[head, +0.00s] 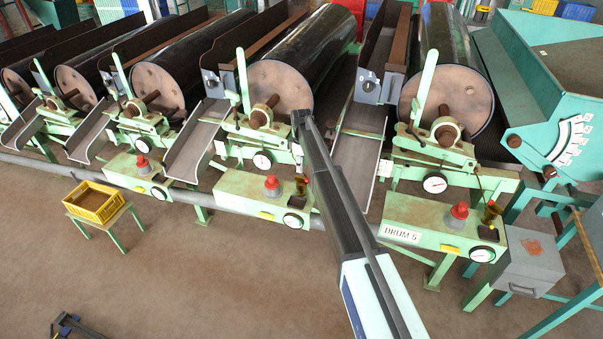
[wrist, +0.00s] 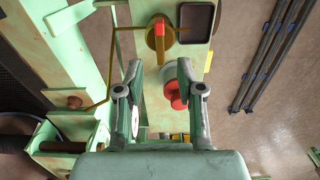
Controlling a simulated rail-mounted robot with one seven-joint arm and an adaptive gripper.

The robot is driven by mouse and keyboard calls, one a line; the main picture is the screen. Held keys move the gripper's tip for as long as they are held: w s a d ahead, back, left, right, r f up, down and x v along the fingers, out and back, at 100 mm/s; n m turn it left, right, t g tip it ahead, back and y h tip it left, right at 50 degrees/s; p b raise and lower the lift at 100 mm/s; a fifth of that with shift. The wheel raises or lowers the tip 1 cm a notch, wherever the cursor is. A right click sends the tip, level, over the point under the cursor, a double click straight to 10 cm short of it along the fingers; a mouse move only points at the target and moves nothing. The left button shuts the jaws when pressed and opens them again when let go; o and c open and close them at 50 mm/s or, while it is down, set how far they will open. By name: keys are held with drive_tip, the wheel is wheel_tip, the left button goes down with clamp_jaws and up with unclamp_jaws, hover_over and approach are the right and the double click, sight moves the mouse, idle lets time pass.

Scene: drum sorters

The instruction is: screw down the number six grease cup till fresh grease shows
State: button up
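My gripper (wrist: 159,67) is open in the wrist view, its two fingers apart with nothing between the tips. Just beyond the tips is a round brass fitting (wrist: 159,36) with an orange-red bar across it, perhaps a grease cup. A thin bent brass pipe (wrist: 114,48) runs from it towards the bearing side. No number six and no fresh grease can be made out. In the head view my arm reaches to the box left of the "DRUM 5" box (head: 428,233); my gripper cannot be made out there. Similar small brass cups stand on both boxes (head: 301,186).
Large drums (head: 455,80) and chutes (head: 360,140) line the back. A yellow crate (head: 92,204) stands left; the floor in front is mostly clear.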

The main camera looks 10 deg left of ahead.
sight(301, 181)
drive_tip(key=shift+f+p, duration=0.95)
drive_tip(key=shift+f, duration=2.25)
clamp_jaws()
